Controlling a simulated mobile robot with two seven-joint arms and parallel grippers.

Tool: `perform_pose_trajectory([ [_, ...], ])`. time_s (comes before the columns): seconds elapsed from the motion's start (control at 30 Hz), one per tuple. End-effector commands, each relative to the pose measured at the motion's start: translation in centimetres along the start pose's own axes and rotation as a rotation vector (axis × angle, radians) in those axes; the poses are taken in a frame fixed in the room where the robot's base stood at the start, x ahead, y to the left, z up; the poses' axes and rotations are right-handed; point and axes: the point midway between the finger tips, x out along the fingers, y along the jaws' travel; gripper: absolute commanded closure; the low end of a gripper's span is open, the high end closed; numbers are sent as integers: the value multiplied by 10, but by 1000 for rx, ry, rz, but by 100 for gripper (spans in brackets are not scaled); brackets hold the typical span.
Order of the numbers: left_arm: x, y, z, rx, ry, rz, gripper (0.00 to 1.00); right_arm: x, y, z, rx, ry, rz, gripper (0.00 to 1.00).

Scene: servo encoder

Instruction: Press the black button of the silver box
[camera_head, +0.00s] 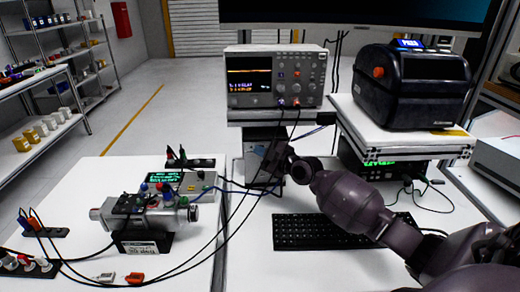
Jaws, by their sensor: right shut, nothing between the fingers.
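A silver-grey box (256,143) stands below the oscilloscope shelf, near the middle of the picture. My right arm reaches in from the lower right, and my right gripper (271,163) is at the front of this box, covering part of it. The gripper is small and dark here; it is shut with nothing held. I cannot tell whether it touches the box. The black button cannot be made out; the gripper may hide it. My left gripper is not in view.
An oscilloscope (276,76) sits above the box. A black keyboard (325,231) lies below my right forearm. A black printer (411,85) stands on the white stand at right. A servo encoder rig (154,216) with loose cables occupies the left table.

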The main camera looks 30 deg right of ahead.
Motion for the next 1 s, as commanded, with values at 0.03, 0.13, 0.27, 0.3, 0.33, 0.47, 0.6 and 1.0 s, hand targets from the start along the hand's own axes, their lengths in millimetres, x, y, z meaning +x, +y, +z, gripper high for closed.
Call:
perform_pose_trajectory([
  [0.03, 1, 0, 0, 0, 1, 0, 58, 0, 1, 3, -2, -5, 1, 100],
  [0.13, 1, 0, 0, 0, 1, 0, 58, 0, 1, 4, -2, -5, 1, 100],
  [0.27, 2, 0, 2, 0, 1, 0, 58, 1, 2, 4, -2, -6, 1, 100],
  [0.3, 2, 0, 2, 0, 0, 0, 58, 1, 2, 5, -2, -6, 1, 100],
  [0.33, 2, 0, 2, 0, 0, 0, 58, 1, 2, 5, -2, -6, 1, 100],
  [0.47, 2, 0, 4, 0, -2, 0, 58, 2, 2, 6, -2, -7, 1, 100],
  [0.6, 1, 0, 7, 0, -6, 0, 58, 2, 3, 6, -2, -7, 2, 100],
  [1.0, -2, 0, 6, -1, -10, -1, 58, -3, 0, 5, -4, -9, 1, 100],
])
